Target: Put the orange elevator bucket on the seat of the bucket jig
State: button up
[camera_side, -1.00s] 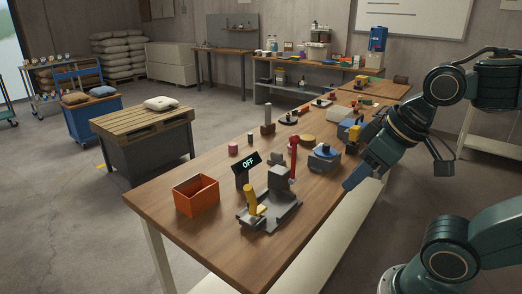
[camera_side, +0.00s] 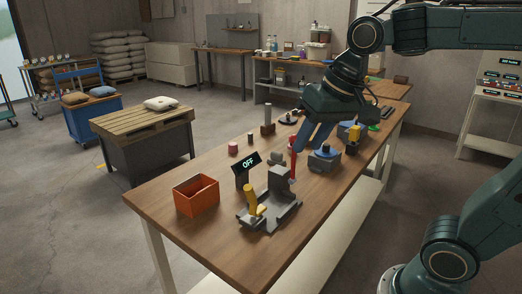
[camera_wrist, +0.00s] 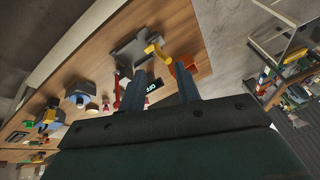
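The orange elevator bucket (camera_side: 196,196), an open-topped box, stands on the left part of the bench. In the wrist view the bucket (camera_wrist: 190,68) is partly hidden by a finger. The grey bucket jig (camera_side: 274,213) stands to its right, with a yellow handle (camera_side: 251,200), a red upright lever (camera_side: 293,158) and a black sign reading OFF (camera_side: 246,161). The jig (camera_wrist: 130,52) also shows in the wrist view. My gripper (camera_side: 299,151) is above the bench behind the jig, apart from the bucket. In the wrist view my gripper's fingers (camera_wrist: 161,84) are spread and empty.
A blue-topped grey unit (camera_side: 324,158) and a yellow-topped block (camera_side: 353,136) stand to the right of my gripper. A pink cylinder (camera_side: 233,147) and a block with a post (camera_side: 268,123) stand farther back. The bench front right of the jig is clear.

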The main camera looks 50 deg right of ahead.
jog(key=w+m+g, duration=0.1)
jog(key=w+m, duration=0.2)
jog(key=w, duration=0.7)
jog(key=m+g+y, duration=0.1)
jog(key=m+g, duration=0.2)
jog(key=m, duration=0.8)
send_over(204, 189)
jog(key=f, duration=1.9)
jog(key=shift+s+d, duration=0.1)
jog(key=shift+d, duration=0.3)
jog(key=shift+f, duration=0.4)
jog(key=shift+f, duration=0.1)
jog(key=shift+a+f, duration=0.25)
jog(key=shift+f, duration=1.55)
jog(key=shift+a+f, duration=0.2)
jog(key=shift+f, duration=1.6)
jog(key=shift+c, duration=0.4)
grip_shut()
